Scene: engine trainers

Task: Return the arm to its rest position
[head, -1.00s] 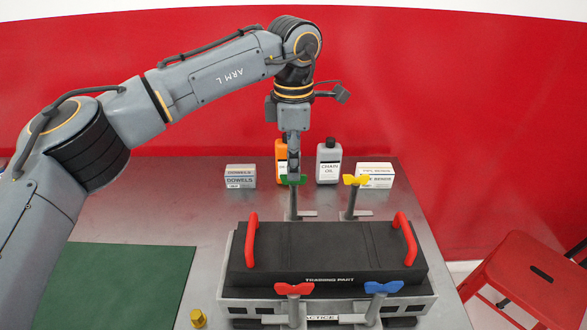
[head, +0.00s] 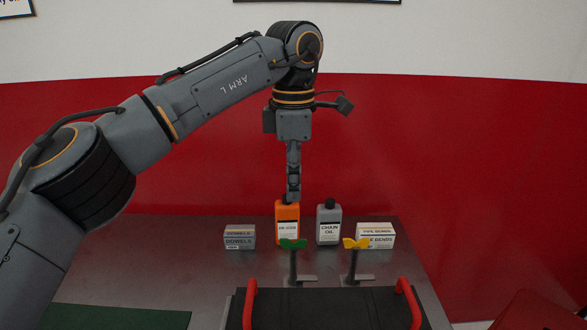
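My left arm comes in from the left and bends down at its wrist. My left gripper (head: 293,196) points straight down, above the green wing knob (head: 293,244) and apart from it. Its fingers show edge-on as one narrow shape, so their opening cannot be told. The green knob stands upright on its post, beside the yellow wing knob (head: 356,243). The black trainer block (head: 325,310) with red handles is cut off by the bottom edge. My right gripper is not in view.
An orange bottle (head: 287,225) stands behind the green knob, with a grey chain oil bottle (head: 329,225) to its right. Small boxes stand at the left (head: 240,237) and right (head: 375,236). A green mat (head: 120,317) lies at the lower left. A red stool (head: 535,312) is at lower right.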

